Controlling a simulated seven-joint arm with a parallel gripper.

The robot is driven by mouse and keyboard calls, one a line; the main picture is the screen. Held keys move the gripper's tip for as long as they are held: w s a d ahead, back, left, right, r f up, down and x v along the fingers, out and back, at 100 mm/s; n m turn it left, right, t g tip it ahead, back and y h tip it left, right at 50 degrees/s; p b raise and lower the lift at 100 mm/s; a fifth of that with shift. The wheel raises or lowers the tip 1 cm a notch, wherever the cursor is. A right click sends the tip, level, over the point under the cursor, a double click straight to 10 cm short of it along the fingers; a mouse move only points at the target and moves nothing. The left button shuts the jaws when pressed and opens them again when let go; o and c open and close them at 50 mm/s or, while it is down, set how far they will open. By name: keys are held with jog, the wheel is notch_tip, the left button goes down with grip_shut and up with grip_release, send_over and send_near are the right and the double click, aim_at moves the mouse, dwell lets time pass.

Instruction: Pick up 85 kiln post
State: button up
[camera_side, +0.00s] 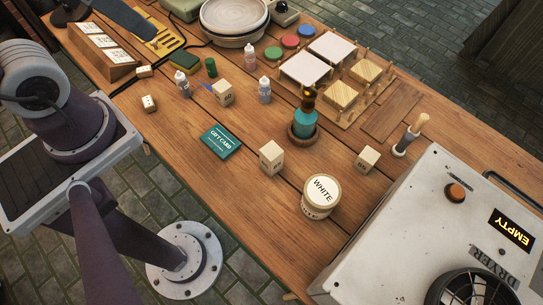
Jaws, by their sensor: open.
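Several pale cube-shaped posts stand apart on the wooden table (190,136). One post (272,158) is near the middle, between the gift card and the white-labelled tub. Another post (367,160) stands to its right, towards the dryer. A third post (223,94) is further back beside small bottles. Smaller blocks (149,103) lie to the left. The marks on the posts are too small to read, so I cannot tell which one is 85. My arm is at the left; I cannot make out my gripper in this view.
A teal bottle (304,122) sits in a round holder. A tub marked WHITE (320,196), a gift card (221,141) and the metal dryer (400,230) occupy the front and right. A rack with tiles (345,118) and stacked plates (233,14) are behind. Bare wood surrounds the middle post.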

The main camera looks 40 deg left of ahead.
jog(key=shift+o, duration=0.4)
jog(key=n+g+h, duration=0.9)
jog(key=n+h, duration=0.3)
send_over(269, 149)
jog(key=a, duration=0.6)
notch_tip(269, 149, down, 21)
jog(key=f+n, duration=0.1)
jog(key=f, duration=0.1)
jog(key=f+n+t+h, duration=0.1)
jog(key=f+n, duration=0.1)
jog(key=f, duration=0.1)
jog(key=f+n+t, duration=0.1)
jog(key=f, duration=0.2)
jog(key=shift+w+d+f+n+h, duration=0.1)
jog(key=shift+w+f+n+h, duration=0.1)
jog(key=shift+w+n+h, duration=0.15)
jog(key=x, duration=0.6)
jog(key=shift+f, duration=0.25)
jog(key=shift+d+f, duration=0.2)
jog(key=shift+d, duration=0.2)
grip_shut()
